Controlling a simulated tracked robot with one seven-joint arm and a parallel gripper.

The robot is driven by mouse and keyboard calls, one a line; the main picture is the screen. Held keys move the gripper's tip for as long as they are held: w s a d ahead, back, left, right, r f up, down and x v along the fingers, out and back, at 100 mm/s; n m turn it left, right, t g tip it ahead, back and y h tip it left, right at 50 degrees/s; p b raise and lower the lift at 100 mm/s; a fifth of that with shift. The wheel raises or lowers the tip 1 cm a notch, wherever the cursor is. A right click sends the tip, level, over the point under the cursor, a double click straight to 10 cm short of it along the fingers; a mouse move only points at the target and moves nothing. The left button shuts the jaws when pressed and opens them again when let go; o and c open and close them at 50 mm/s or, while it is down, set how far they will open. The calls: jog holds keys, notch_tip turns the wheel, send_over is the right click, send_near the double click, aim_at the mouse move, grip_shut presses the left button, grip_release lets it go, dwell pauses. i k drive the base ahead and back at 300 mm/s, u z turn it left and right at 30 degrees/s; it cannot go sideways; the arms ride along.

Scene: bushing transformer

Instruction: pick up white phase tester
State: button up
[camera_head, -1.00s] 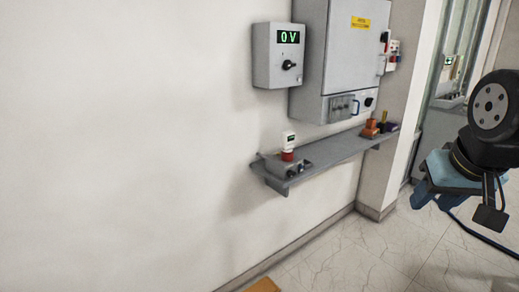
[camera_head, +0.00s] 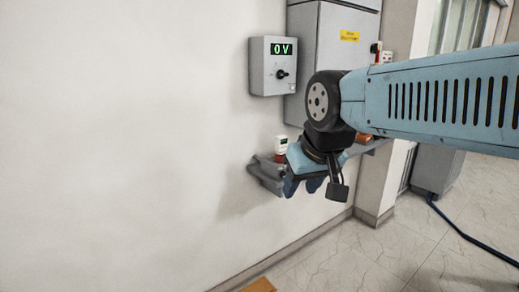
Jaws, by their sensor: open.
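A small white device with a dark display, which looks like the white phase tester (camera_head: 281,141), stands upright at the left end of the grey wall shelf (camera_head: 262,178). Its lower part is red-orange. My gripper (camera_head: 302,186) is open, with its blue fingers pointing down, just right of the device in the picture. It appears nearer to the camera than the shelf, and I cannot tell the exact distance. My arm hides the middle of the shelf and part of its left end.
A grey box reading 0 V (camera_head: 274,66) hangs on the wall above the shelf. A larger grey cabinet (camera_head: 335,40) is beside it, partly behind my arm. An orange item (camera_head: 363,137) shows farther along the shelf. The wall to the left is bare.

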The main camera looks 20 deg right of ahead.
aim_at(281, 141)
jog(key=u, duration=0.05)
jog(key=i, duration=1)
jog(key=z, duration=0.1)
